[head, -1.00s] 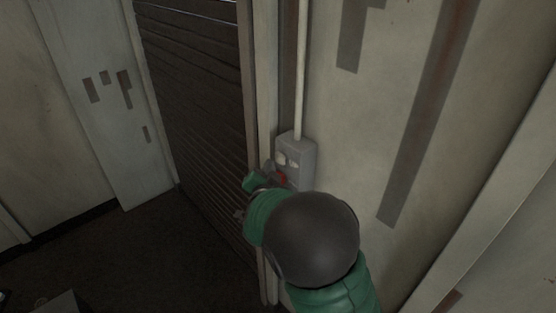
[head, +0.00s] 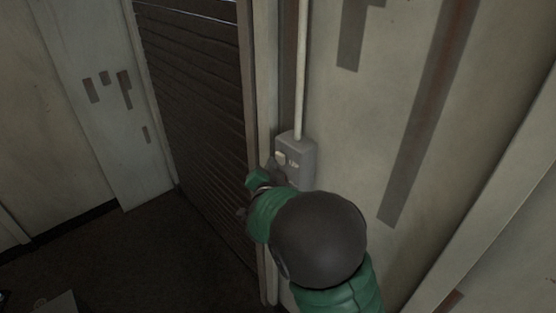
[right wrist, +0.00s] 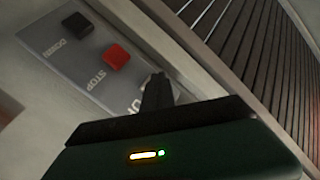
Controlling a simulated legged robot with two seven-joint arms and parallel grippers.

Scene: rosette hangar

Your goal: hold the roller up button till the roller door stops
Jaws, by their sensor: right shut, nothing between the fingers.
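The control box (head: 302,150) is a grey box on the wall right of the roller door, under a pale pipe. Its pale up button (head: 281,158) shows beside the "UP" lettering. In the right wrist view, the red stop button (right wrist: 116,56) and black down button (right wrist: 78,24) are clear, and the up button is mostly hidden behind my fingers. My right gripper (right wrist: 158,80) is shut and empty, its tip in front of the up button; I cannot tell whether it touches. The dark slatted roller door (head: 195,110) reaches down near the floor. My left gripper is not in view.
The door's side rail (head: 250,90) stands close beside the box and my right gripper. A pale wall panel (head: 100,100) stands left of the door. The dark floor (head: 140,250) in front of the door looks clear.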

